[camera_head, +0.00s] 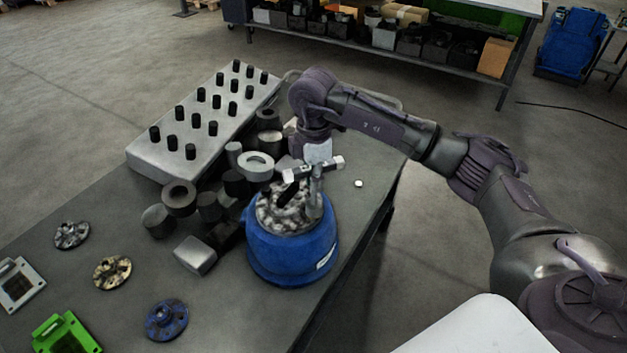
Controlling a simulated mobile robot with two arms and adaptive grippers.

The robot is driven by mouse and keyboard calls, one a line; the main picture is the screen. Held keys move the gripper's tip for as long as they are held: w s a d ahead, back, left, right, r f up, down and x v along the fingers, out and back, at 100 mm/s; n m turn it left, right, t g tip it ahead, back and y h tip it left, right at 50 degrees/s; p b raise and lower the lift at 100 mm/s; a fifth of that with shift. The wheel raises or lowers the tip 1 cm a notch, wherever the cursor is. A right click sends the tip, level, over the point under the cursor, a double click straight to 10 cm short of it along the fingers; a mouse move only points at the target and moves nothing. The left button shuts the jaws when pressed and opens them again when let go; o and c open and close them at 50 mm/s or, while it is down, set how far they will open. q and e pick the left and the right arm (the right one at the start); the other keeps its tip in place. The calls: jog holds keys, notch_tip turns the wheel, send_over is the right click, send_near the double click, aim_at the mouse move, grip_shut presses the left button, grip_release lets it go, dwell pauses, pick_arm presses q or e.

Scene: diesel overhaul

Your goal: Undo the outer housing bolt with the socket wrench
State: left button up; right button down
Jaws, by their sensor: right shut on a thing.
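The blue round housing (291,257) stands upright near the right edge of the table, with grey metal parts (280,214) packed in its open top. The socket wrench (315,190), a grey T-shaped tool, stands roughly upright over the right part of that top. Its crossbar has pale ends. My right gripper (315,163) reaches down from above and is shut on the wrench near its crossbar. The outer housing bolt cannot be made out; the wrench's lower end covers that spot, and whether it sits on the bolt cannot be told. My left gripper is not in view.
Several grey rings and cylinders (179,198) crowd the table left of the housing. A pale block with black pegs (206,112) lies behind them. Small discs, a green part (66,335) and a grey frame (17,285) lie front left. A small white piece (359,183) lies right.

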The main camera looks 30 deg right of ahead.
jog(key=n+b, duration=0.1)
jog(key=n, duration=0.6)
jog(key=shift+b, duration=0.35)
jog(key=n+b, duration=0.1)
jog(key=n, duration=0.6)
jog(key=shift+b, duration=0.4)
jog(key=n+b, duration=0.1)
jog(key=n, duration=0.6)
jog(key=shift+d+b, duration=0.1)
jog(key=shift+b, duration=0.25)
jog(key=n+b, duration=0.1)
jog(key=n, duration=0.4)
jog(key=shift+r, duration=0.1)
jog(key=n, duration=0.2)
jog(key=shift+r+n, duration=0.1)
jog(key=shift+n, duration=0.3)
